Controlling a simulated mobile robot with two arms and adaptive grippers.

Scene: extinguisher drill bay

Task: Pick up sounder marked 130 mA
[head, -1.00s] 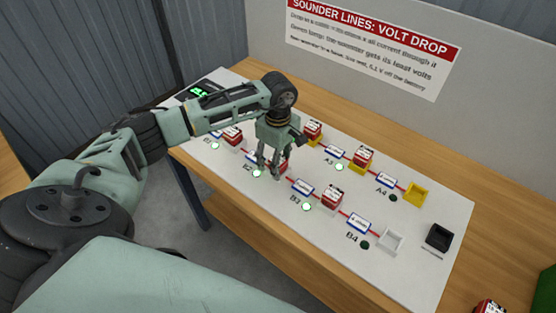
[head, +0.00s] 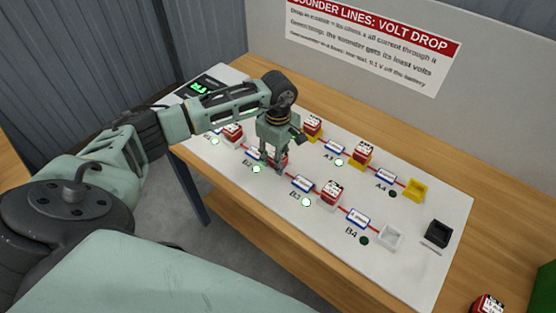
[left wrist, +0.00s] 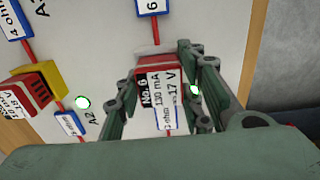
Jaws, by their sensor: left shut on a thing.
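The sounder marked 130 mA (left wrist: 158,92) is a red block with a white label reading No 6, 130 mA, 17 V in the left wrist view. It sits between the fingers of my left gripper (left wrist: 158,108), which is shut on it. In the head view my left gripper (head: 272,160) points down at the B row of the white board, and the sounder (head: 282,160) is mostly hidden behind the fingers. Whether it still sits in its white holder I cannot tell. My right gripper is not in view.
Other red sounders stand on the white board (head: 300,235), including ones at the front row (head: 331,194) and back row (head: 362,153). A yellow holder (head: 415,190) and a white holder (head: 390,237) are empty. A black box (head: 438,234) stands at right. Another sounder (head: 488,305) is at the lower right.

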